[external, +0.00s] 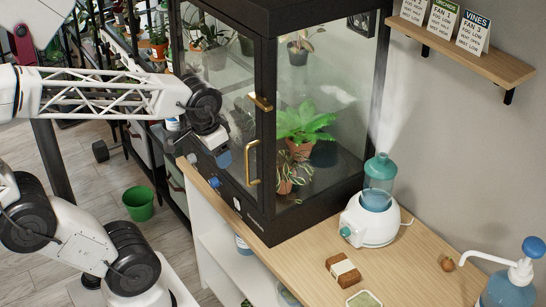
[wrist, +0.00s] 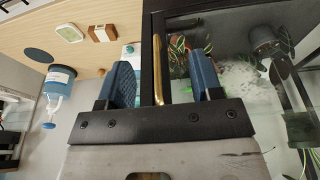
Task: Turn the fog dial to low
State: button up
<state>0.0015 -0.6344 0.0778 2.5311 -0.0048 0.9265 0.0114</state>
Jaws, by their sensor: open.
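The fogger (external: 369,223) is a white rounded unit with a teal tank, on the wooden counter right of the glass cabinet; pale mist rises above it. A small teal dial (external: 345,232) is on its front left; its setting is too small to read. In the wrist view a teal and white part, likely the fogger (wrist: 128,49), shows partly hidden behind the left finger. My gripper (external: 222,158) is by the cabinet's front glass, well left of the fogger. In the wrist view its blue-padded fingers (wrist: 162,75) are open with nothing gripped.
The black-framed cabinet (external: 265,222) with plants stands close to my gripper. Its brass door handle (external: 253,162) appears between the fingers in the wrist view (wrist: 157,68). A brush (external: 343,270), a small tray (external: 364,299), a brown ball (external: 447,264) and a pump bottle (external: 508,290) are on the counter.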

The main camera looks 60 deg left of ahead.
jog(key=w+a+f+n+t, duration=0.1)
jog(key=a+f+n+t, duration=0.1)
jog(key=a+f, duration=0.5)
jog(key=w+a+f+n+t+y, duration=0.1)
jog(key=a+f+t, duration=0.4)
jog(key=f, duration=0.7)
jog(key=w+a+f+n+t+y, duration=0.1)
jog(key=w+a+f+n+t, duration=0.1)
jog(key=a+f, duration=0.7)
jog(key=shift+w+a+f+n+t, duration=0.15)
jog(key=shift+a+n+t, duration=0.15)
jog(key=shift+t, duration=0.3)
jog(key=shift+s+a+f+n+t, duration=0.1)
jog(key=shift+a+f+n+t, duration=0.15)
jog(key=shift+t, duration=0.35)
jog(key=n+t+h, duration=0.1)
jog(key=n+t, duration=0.1)
jog(key=t, duration=0.2)
send_near(211, 184)
jog(key=shift+w+a+m, duration=0.1)
jog(key=shift+w+m, duration=0.15)
jog(key=shift+w, duration=0.1)
jog(key=shift+w, duration=0.25)
jog(key=shift+w+a, duration=0.2)
jog(key=shift+w, duration=3.4)
jog(key=shift+c, duration=0.4)
